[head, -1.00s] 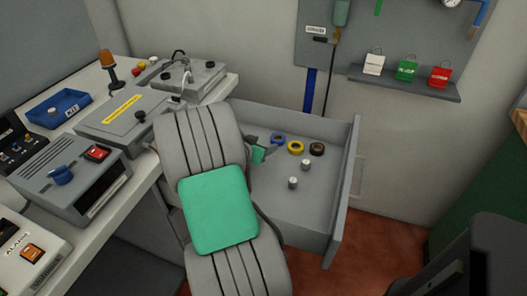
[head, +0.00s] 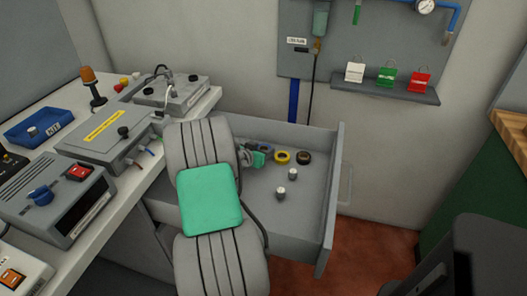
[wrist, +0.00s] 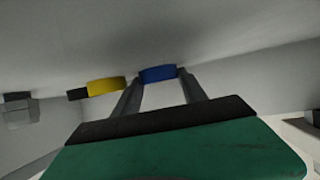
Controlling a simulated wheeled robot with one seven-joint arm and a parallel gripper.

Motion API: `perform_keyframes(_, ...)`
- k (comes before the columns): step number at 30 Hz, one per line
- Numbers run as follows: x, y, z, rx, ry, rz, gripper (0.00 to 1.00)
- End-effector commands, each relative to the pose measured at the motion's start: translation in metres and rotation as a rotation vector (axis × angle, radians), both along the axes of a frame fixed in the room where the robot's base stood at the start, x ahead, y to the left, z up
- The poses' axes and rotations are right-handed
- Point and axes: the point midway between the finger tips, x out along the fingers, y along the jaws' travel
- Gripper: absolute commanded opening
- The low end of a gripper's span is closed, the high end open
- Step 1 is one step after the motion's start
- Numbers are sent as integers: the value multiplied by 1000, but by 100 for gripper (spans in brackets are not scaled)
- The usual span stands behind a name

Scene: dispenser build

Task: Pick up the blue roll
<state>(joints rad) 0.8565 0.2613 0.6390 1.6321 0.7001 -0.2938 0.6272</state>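The blue roll (head: 266,148) lies in the open grey drawer, at the left end of a row of rolls. My gripper (head: 264,153) is low in the drawer beside it and partly covers it in the head view. In the wrist view, the blue roll (wrist: 158,74) shows between the tips of my two spread fingers (wrist: 159,79). The fingers are open, and I cannot tell whether either one touches the roll.
A yellow roll (head: 282,157) and a black roll (head: 304,158) lie just right of the blue one. Two small grey knobs (head: 281,193) stand nearer the front. The drawer's right wall (head: 330,205) bounds the space. The counter (head: 120,205) is at left.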

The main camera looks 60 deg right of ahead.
Motion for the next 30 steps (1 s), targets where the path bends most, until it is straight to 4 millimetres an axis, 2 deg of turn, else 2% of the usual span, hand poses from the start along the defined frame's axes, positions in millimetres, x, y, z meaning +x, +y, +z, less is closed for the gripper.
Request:
perform_keyframes(1, 0, 0, 0, 0, 0, 0, 39)
perform_keyframes(12, 0, 0, 0, 0, 0, 0, 10)
perform_keyframes(20, 0, 0, 2, 0, 0, 1, 10)
perform_keyframes(23, 1, 0, 10, -1, -1, 0, 10)
perform_keyframes(27, 1, 0, 33, -3, -3, 0, 10)
perform_keyframes(30, -6, 16, 56, -3, -3, 2, 10)
